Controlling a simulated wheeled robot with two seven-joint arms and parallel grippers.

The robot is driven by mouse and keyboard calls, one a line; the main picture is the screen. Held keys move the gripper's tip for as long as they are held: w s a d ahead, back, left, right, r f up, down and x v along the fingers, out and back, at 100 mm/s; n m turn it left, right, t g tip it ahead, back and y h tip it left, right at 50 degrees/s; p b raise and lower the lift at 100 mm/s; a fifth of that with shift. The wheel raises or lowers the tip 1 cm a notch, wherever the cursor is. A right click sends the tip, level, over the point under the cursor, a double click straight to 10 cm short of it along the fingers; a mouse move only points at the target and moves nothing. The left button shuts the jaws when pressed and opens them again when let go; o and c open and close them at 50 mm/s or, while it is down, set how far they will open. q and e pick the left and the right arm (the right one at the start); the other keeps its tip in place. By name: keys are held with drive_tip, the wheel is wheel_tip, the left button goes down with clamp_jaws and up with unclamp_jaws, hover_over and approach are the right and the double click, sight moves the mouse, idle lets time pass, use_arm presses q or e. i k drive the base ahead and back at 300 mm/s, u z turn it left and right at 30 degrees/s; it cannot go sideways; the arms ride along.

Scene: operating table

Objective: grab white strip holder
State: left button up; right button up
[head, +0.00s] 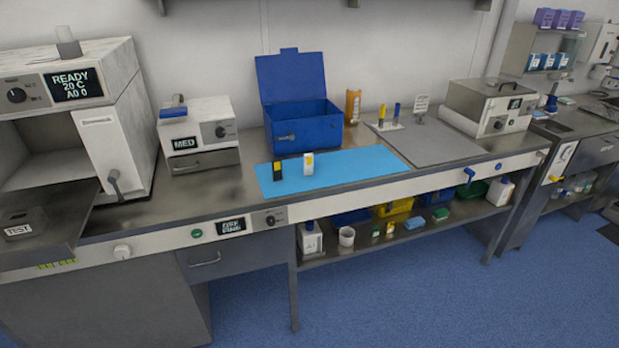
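A small white holder (308,164) with a yellow patch at its top stands upright on the light blue mat (360,166) on the bench. It looks like the white strip holder, though its details are too small to read. A similar black holder (277,171) with a yellow top stands just left of it, a small gap apart. Neither of my grippers is in the head view, and nothing touches the white holder.
Behind the mat stands an open blue box (310,130) with its lid up. A MED device (197,135) stands left. Right are a grey board (435,142), upright yellow and blue items (390,122) and a metal-lidded device (492,105). The mat's right half is clear.

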sight(308, 157)
drive_tip(key=u, duration=0.55)
drive_tip(key=i, duration=1)
drive_tip(key=u, duration=0.25)
